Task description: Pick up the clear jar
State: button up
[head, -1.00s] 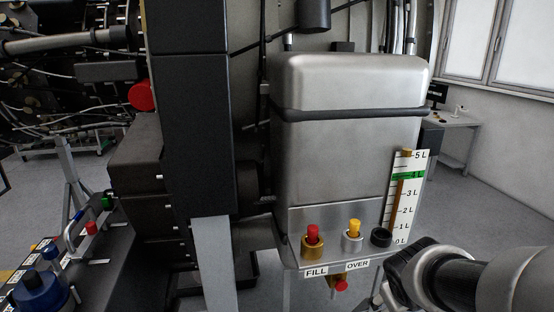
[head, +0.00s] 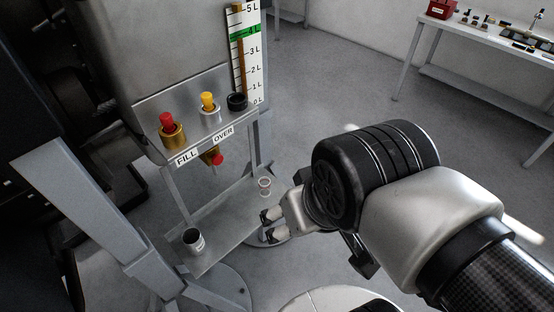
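The clear jar (head: 265,186) appears to be the small see-through container with a reddish rim, upright at the right end of the low shelf (head: 222,232) under the tank. My gripper (head: 266,226) is just in front of the jar, lower in the picture. Its two dark fingertips are apart with nothing visible between them, and it is not touching the jar as far as I can see.
Above are the FILL fitting with a red cap (head: 168,125), the OVER fitting with a yellow cap (head: 208,103) and the level gauge (head: 254,60). A slanted grey post (head: 75,200) stands left.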

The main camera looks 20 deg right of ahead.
aim_at(265, 187)
jog(key=i+j+z, duration=0.2)
jog(key=z, duration=0.35)
jog(key=i+z, duration=0.2)
jog(key=i, duration=0.15)
